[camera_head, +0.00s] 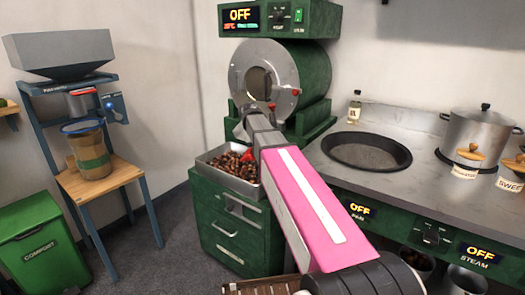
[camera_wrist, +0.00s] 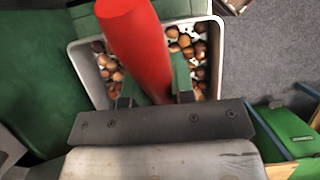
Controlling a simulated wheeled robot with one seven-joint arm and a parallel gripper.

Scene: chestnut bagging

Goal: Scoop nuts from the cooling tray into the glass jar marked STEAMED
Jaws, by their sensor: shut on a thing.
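The metal cooling tray (camera_head: 208,167) sits on a green cabinet and holds many brown nuts (camera_head: 228,162). In the wrist view the tray (camera_wrist: 84,62) lies below my gripper, with nuts (camera_wrist: 186,45) on both sides of its pale, perforated floor. My gripper (camera_wrist: 155,92) is shut on a thick red handle (camera_wrist: 137,40), seemingly the scoop's. The scoop's bowl is hidden. In the head view my gripper (camera_head: 250,148) is over the tray, with a red part showing beside it. I cannot make out a jar marked STEAMED.
A green roaster (camera_head: 312,90) stands behind the tray. The counter at right holds a dark round pan (camera_head: 372,151), a steel pot (camera_head: 480,135) and white-labelled containers. At left are a hopper stand with a tan, green-banded container (camera_head: 92,155) and a green compost bin (camera_head: 30,235).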

